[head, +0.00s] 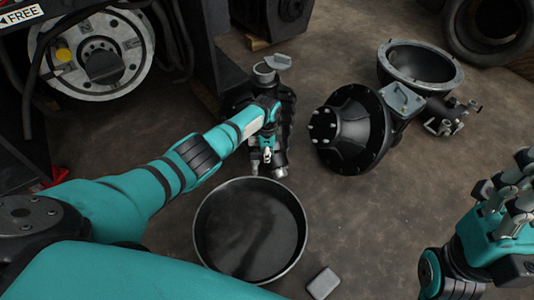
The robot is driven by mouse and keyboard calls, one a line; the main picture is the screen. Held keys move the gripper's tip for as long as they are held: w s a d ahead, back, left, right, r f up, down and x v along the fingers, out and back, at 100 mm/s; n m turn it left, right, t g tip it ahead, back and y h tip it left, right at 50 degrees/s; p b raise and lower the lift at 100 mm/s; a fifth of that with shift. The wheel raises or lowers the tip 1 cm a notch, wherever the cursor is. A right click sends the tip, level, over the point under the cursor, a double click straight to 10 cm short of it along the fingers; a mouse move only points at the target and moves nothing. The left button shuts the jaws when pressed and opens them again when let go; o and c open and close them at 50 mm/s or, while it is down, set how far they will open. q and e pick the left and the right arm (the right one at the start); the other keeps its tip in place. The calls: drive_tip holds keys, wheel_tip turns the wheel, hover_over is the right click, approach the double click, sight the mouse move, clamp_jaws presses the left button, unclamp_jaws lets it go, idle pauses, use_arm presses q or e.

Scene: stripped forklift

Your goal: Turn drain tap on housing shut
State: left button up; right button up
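A dark ribbed housing (288,108) with a grey metal top stands on the floor at the centre, partly hidden by my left arm. My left gripper (262,164) points down at its near side, close to a light metal piece (280,168) low on the housing. I cannot tell whether that piece is the drain tap, or whether the gripper touches it. The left fingers are too small to judge. My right gripper (504,180) is at the right edge, far from the housing, with its fingers apart and nothing seen between them.
A round black pan (250,262) lies on the floor just in front of the housing. A small grey block (323,283) lies beside it. A black flanged housing (350,130) and a grey bell-shaped casting (418,62) lie to the right. Tyres (490,28) are at the back right.

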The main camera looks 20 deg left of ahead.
use_arm(q)
drive_tip(key=o, duration=0.4)
